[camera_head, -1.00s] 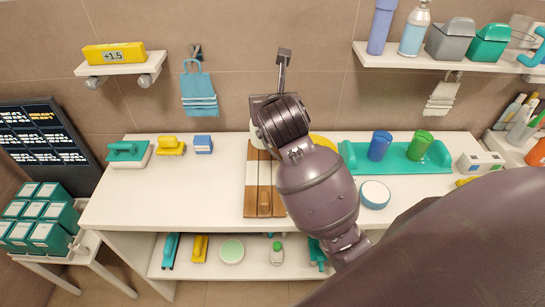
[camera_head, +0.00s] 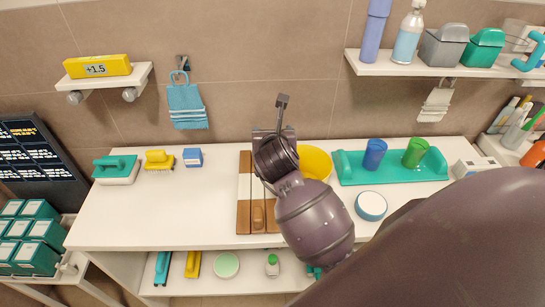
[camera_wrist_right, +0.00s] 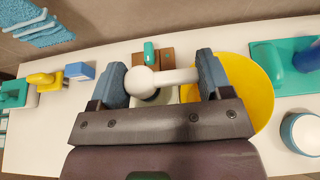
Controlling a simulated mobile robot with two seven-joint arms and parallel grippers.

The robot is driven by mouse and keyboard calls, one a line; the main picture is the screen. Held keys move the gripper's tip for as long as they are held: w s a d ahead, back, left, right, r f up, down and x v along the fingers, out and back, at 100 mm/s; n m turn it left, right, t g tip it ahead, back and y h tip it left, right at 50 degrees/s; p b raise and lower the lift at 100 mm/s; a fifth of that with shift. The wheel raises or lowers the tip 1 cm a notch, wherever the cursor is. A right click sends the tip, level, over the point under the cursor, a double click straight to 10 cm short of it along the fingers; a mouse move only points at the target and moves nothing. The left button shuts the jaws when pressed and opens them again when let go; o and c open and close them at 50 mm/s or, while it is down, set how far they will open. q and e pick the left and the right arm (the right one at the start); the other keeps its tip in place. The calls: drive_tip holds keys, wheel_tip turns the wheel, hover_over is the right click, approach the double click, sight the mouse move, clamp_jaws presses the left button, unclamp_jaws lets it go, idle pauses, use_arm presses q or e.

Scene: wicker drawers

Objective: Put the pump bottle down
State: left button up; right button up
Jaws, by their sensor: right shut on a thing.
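My right gripper (camera_wrist_right: 162,80) is shut on the pump bottle (camera_wrist_right: 150,80). The wrist view shows its white round pump head and spout between the two blue-grey fingers; most of its body is hidden. In the head view my right arm and gripper (camera_head: 272,150) cover the bottle. The gripper is over the rear part of a wood and white slatted board (camera_head: 244,205) on the white table (camera_head: 150,215). I cannot tell whether the bottle touches the surface. My left gripper is not in view.
A yellow bowl (camera_head: 317,162) stands close right of the gripper. Beyond it are a green tray (camera_head: 395,174) with two cups and a round blue-and-white container (camera_head: 370,206). Brushes and a blue box (camera_head: 193,158) stand at left. The table's left middle is clear.

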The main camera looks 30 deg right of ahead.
drive_tip(key=shift+f, duration=3.75)
drive_tip(key=shift+f+b, duration=0.15)
drive_tip(key=shift+b, duration=0.15)
drive_tip(key=o, duration=1.6)
drive_tip(key=shift+o, duration=0.2)
drive_tip(key=v, duration=1.2)
drive_tip(key=shift+b, duration=0.4)
